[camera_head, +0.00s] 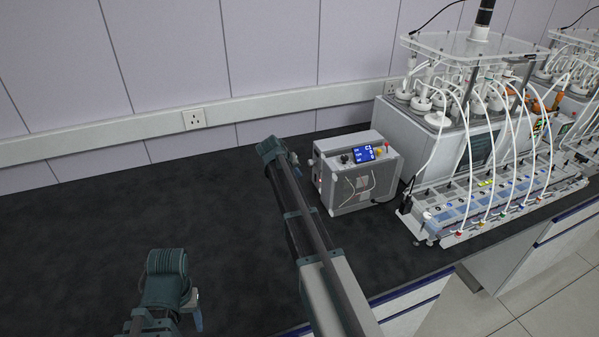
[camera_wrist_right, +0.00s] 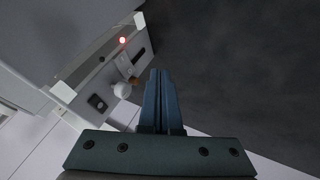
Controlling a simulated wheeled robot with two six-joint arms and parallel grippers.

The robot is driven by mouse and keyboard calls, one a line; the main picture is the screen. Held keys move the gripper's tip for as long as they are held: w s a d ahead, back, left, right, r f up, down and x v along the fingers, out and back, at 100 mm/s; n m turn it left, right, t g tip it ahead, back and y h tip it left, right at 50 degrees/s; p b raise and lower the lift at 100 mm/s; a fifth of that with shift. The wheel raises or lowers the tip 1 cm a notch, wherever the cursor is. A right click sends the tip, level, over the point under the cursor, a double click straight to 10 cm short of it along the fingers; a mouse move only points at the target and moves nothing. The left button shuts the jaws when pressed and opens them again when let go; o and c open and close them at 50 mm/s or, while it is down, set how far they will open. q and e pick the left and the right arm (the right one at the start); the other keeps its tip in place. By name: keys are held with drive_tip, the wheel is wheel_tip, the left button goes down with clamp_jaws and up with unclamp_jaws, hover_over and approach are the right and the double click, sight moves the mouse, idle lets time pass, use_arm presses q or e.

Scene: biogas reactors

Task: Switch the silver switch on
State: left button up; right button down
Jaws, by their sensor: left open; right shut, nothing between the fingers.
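The grey control box (camera_head: 340,192) with a blue display stands on the dark bench, just right of my right gripper (camera_head: 293,158). In the right wrist view, the box's side panel (camera_wrist_right: 108,75) carries a lit red lamp, a white round knob (camera_wrist_right: 121,89), a black rocker (camera_wrist_right: 97,102) and small silver-grey fittings. I cannot tell for sure which fitting is the silver switch. My right gripper (camera_wrist_right: 161,75) is shut and empty, its fingertips beside this panel; I cannot tell whether they touch it. My left gripper (camera_head: 196,310) is open and empty, low over the bench at lower left.
A reactor rig (camera_head: 450,110) with bottles, white tubes and a long base unit (camera_head: 490,205) stands right of the box. A wall socket (camera_head: 194,119) is behind. The bench's left side (camera_head: 70,240) is clear; its front edge is at lower right.

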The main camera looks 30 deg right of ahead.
drive_tip(key=s+d+p+v, duration=0.1)
drive_tip(key=p+v, duration=0.5)
drive_tip(key=v, duration=0.2)
drive_tip(key=shift+s+a+r, duration=0.15)
drive_tip(key=shift+s+r, duration=0.05)
drive_tip(key=shift+r, duration=0.15)
drive_tip(key=s+a+f+n+g+y, duration=0.1)
drive_tip(key=s+a+f+n+y, duration=0.1)
drive_tip(key=s+a, duration=1.3)
drive_tip(key=s+a+f+n+g+y, duration=0.2)
drive_tip(key=s+a+n, duration=0.3)
drive_tip(key=s+a, duration=1)
drive_tip(key=shift+s+a+g+y, duration=0.3)
drive_tip(key=shift+s+a+y, duration=0.1)
drive_tip(key=shift+s+y, duration=0.25)
drive_tip(key=shift+w+f, duration=0.1)
drive_tip(key=shift+f, duration=0.05)
